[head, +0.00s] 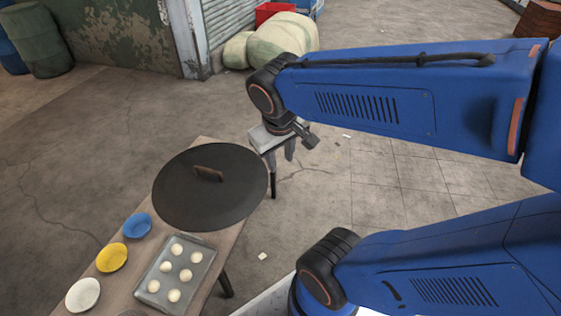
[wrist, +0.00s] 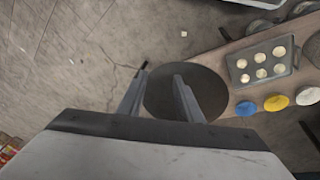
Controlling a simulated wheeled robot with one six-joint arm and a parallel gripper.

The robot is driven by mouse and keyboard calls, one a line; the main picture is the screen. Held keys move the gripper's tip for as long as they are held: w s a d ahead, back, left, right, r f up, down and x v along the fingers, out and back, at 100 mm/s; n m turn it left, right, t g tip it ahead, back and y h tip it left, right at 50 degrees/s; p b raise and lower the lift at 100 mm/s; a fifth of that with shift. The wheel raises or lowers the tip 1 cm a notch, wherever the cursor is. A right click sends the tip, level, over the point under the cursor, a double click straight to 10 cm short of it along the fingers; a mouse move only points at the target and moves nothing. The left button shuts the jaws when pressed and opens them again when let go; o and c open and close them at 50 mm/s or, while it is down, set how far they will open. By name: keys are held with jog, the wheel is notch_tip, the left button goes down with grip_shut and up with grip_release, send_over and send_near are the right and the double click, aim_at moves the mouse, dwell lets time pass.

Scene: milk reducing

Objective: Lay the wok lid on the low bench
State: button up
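The wok lid (head: 213,190) is a wide dark disc with a brown handle (head: 208,173). It lies at the far end of a wooden bench (head: 128,270) and reaches past the bench's edges; what is directly beneath it is hidden. In the wrist view the lid (wrist: 212,90) shows behind my gripper's fingers. My gripper (wrist: 163,73) is open, with an empty gap between its fingers. In the head view my gripper (head: 302,133) hangs to the right of and beyond the lid, apart from its handle.
A tray of pale dough balls (head: 176,272) and blue (head: 138,225), yellow (head: 112,257) and white (head: 83,294) bowls share the bench. Sacks (head: 275,40) and barrels (head: 37,40) are farther back.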

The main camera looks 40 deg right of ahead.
jog(key=s+a+r+t+y, duration=0.1)
jog(key=s, duration=0.1)
jog(key=s+a+r+t+y, duration=0.1)
jog(key=r, duration=0.1)
jog(key=shift+s+a, duration=0.3)
jog(key=shift+s, duration=0.05)
dwell(0.5)
